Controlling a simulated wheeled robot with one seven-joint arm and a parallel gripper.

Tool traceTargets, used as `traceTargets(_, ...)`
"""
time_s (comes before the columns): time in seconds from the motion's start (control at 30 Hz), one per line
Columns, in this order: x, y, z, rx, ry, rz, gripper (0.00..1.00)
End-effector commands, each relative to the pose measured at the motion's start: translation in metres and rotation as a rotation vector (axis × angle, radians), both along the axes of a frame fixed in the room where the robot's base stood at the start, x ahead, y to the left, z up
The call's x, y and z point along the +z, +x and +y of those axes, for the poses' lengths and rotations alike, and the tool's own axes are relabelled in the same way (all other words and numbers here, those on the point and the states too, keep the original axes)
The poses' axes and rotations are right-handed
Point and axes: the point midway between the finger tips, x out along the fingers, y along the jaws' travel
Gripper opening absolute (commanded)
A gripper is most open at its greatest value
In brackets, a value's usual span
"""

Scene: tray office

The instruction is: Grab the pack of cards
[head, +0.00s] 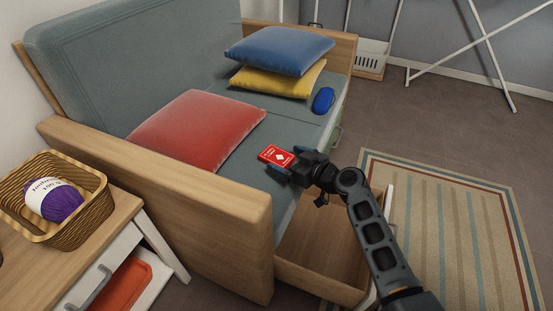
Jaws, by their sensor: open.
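The pack of cards (274,156) is a small red box with a white diamond on its face. It shows over the grey-green sofa seat, just right of the red cushion. My gripper (284,164) is at the pack's near right end, with its fingers open. One finger shows on each side of that end of the pack. I cannot tell whether the fingers touch it, or whether the pack rests fully on the seat.
The wooden sofa armrest (160,200) stands at the near left, and an open drawer (325,250) is below my arm. A red cushion (195,128), blue cushion (280,48), yellow cushion (275,80) and blue case (323,100) lie on the seat. Striped rug (450,210) is right.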

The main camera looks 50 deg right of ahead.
Motion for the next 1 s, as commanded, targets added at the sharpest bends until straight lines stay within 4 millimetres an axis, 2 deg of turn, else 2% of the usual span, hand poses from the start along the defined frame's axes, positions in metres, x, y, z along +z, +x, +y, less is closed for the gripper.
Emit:
traceTargets(0.1,-0.005,0.016,-0.001,0.0,-0.002,-0.001,1.0)
traceTargets(0.2,-0.008,0.022,-0.001,-0.001,0.0,0.0,1.0)
traceTargets(0.47,-0.007,0.024,-0.001,-0.001,0.0,0.0,1.0)
traceTargets(1.0,-0.008,0.024,-0.001,-0.001,0.001,0.001,0.48)
